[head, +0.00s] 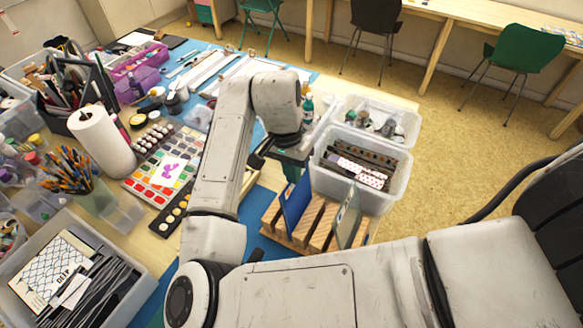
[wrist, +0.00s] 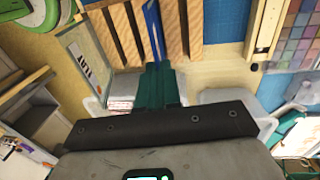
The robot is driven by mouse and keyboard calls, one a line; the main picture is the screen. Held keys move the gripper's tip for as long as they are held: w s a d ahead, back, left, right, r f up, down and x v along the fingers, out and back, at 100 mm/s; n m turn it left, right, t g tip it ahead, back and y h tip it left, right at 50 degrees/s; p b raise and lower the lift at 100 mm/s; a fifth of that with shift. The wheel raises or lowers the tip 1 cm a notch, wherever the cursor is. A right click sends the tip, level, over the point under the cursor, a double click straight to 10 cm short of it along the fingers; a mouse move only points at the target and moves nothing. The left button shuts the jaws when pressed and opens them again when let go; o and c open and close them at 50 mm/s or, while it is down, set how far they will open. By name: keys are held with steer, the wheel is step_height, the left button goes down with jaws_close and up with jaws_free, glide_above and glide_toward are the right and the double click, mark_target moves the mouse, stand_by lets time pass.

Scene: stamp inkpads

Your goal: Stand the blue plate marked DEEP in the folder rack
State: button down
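The blue plate (head: 297,207) stands upright in a slot of the wooden folder rack (head: 318,236), near the rack's left end. In the wrist view the blue plate (wrist: 152,30) shows almost edge-on between the slats of the rack (wrist: 197,25). No lettering on it is readable. My gripper (wrist: 158,75) has its dark green fingers close together on the plate's near edge, with the plate between them. In the head view the fingers are partly hidden behind my arm and meet the plate's top.
Clear bins (head: 366,182) stand just behind the rack. Paint pans (head: 168,165), a paper roll (head: 100,140) and brushes crowd the left.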

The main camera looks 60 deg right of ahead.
steer(key=shift+f, duration=0.35)
steer(key=c, duration=1.3)
jaws_free()
steer(key=shift+o, duration=0.2)
steer(key=r+p, duration=0.2)
steer(key=r, duration=0.1)
steer(key=r+p, duration=0.2)
steer(key=shift+w, duration=0.3)
